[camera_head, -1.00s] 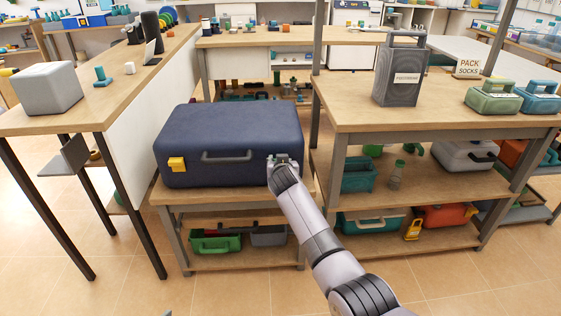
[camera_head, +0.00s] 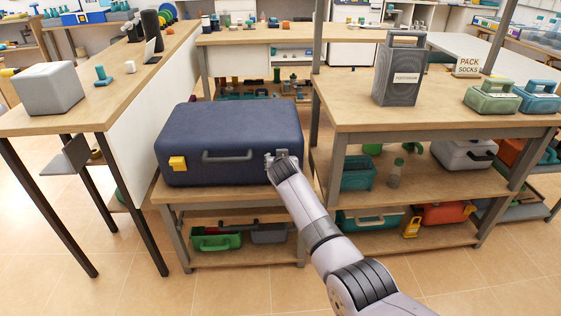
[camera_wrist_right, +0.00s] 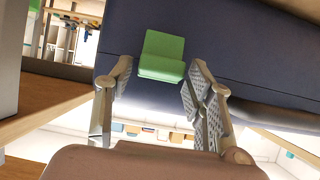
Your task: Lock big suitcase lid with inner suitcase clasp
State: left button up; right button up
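The big navy suitcase (camera_head: 225,135) lies flat with its lid down on a low wooden bench. A yellow clasp (camera_head: 177,164) is on its front at the left, beside the grey handle (camera_head: 228,156). A green clasp (camera_wrist_right: 162,55) shows on the suitcase in the right wrist view; in the head view my right gripper hides it. My right gripper (camera_wrist_right: 160,78) is open at the front right of the suitcase. Its fingers are apart, one on each side of the green clasp's near end; contact cannot be told. My left gripper is not in view.
A wooden table (camera_head: 440,117) with a grey speaker-like case (camera_head: 400,75) stands close on the right. Another table (camera_head: 95,112) with a white panel flanks the suitcase's left. A shelf below holds a green bin (camera_head: 216,242). The tiled floor in front is clear.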

jog(key=shift+o, duration=0.6)
jog(key=shift+s, duration=0.1)
jog(key=v, duration=0.7)
jog(key=shift+s, duration=0.15)
jog(key=shift+r, duration=0.1)
